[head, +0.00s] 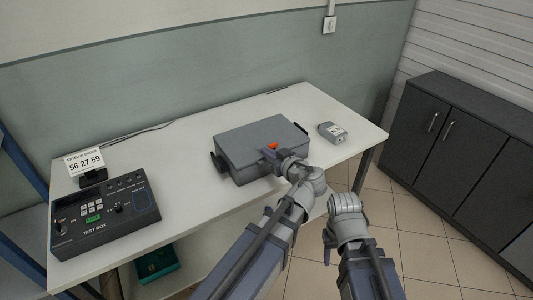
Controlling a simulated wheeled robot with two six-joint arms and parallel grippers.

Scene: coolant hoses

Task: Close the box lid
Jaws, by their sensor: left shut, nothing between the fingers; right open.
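The grey box (262,140) stands on the white table, with its flat lid lying level on top and no gap that I can make out. A dark handle or latch sticks out on its left side, and an orange piece (272,146) shows at its front edge. My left gripper (278,155) is shut and empty at the box's front edge, beside the orange piece; whether it touches the box is hard to tell. My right gripper (328,244) is open and held off the table's front edge, its fingers mostly hidden by its wrist.
A black test box (105,215) and a small number display (85,163) stand on the left of the white table (190,125). A small grey device (332,132) lies right of the box. Dark cabinets (450,150) stand at the right. A green case (157,263) is below the table.

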